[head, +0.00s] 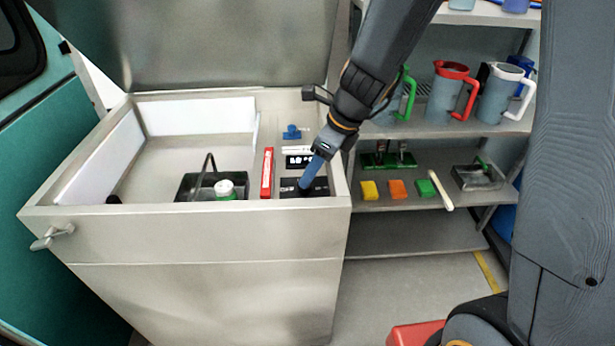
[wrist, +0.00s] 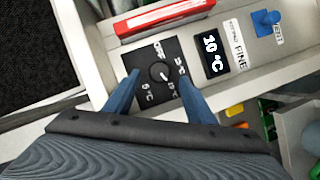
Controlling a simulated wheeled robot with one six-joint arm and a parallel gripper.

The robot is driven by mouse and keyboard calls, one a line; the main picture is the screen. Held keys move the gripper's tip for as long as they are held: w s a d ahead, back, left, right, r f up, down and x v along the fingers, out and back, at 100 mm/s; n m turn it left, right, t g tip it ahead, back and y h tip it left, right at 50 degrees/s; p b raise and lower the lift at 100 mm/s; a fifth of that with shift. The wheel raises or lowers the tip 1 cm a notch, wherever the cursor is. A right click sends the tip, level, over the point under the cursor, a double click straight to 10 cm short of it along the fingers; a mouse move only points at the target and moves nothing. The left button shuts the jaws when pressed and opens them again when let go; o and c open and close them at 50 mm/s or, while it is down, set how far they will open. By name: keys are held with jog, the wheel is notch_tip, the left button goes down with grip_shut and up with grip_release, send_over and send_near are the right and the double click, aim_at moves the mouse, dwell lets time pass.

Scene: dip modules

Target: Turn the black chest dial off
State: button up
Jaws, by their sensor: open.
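The black dial (wrist: 159,71) sits on a black square panel (wrist: 139,62) with white temperature markings around it. Its white pointer mark appears to face toward the lower right in the wrist view; the label there is hard to read. The panel also shows in the head view (head: 318,188), on the right rim of the open chest (head: 200,235), where my gripper covers much of it. My gripper (wrist: 157,80) has its two blue fingers apart, one on each side of the dial, with nothing clearly held. It also shows in the head view (head: 306,187), reaching down to the panel. Finger contact with the knob cannot be told.
A display (wrist: 213,49) reading 10 °C and a blue switch (wrist: 265,22) lie beside the dial. A red box (head: 267,172) stands on its left. The raised lid (head: 200,45) is behind. Shelves at right hold jugs (head: 449,95) and coloured blocks (head: 397,189).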

jog(key=shift+b+x, duration=0.3)
jog(key=shift+x, duration=1.85)
jog(key=c, duration=1)
